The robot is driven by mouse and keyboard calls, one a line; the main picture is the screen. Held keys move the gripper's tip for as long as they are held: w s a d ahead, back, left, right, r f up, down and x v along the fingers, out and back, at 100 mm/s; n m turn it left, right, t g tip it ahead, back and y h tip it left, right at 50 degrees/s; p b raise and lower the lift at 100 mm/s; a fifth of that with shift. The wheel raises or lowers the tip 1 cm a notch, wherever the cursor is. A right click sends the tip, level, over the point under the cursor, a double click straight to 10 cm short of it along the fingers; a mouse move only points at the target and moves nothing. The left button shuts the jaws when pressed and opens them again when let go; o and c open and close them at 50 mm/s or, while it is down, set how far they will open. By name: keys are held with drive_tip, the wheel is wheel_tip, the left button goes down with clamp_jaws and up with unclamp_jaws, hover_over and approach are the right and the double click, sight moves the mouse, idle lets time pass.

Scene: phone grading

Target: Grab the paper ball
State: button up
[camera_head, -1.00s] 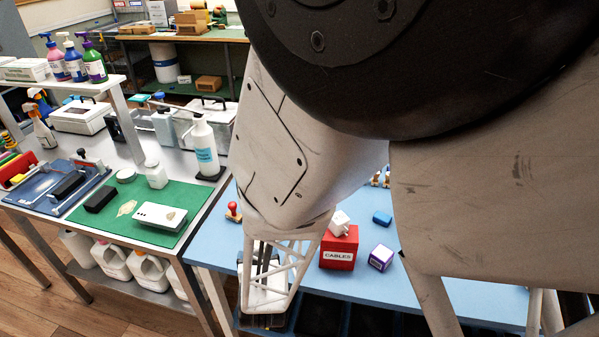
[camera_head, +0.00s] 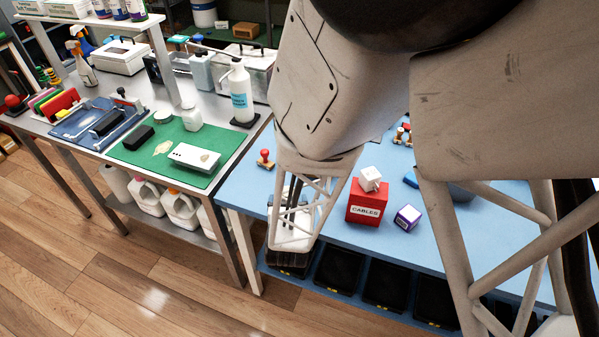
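I cannot tell whether either beige thing is paper. My gripper (camera_head: 290,264) hangs at the front left edge of the blue table, well to the right of the green mat. Its fingers are dark and small here, and I cannot tell whether they are open or shut.
The blue table (camera_head: 330,215) holds a red CABLES box (camera_head: 366,203) with a white cube (camera_head: 371,178) on it, a purple-and-white box (camera_head: 407,217) and a red-topped stamp (camera_head: 265,158). Black bins (camera_head: 339,268) sit under the table.

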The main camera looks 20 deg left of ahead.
drive_tip(key=shift+w, duration=0.1)
idle(0.3)
drive_tip(key=shift+a+x, duration=0.2)
drive_tip(key=shift+x, duration=2.35)
drive_tip(key=shift+c, duration=0.4)
drive_tip(key=c, duration=0.8)
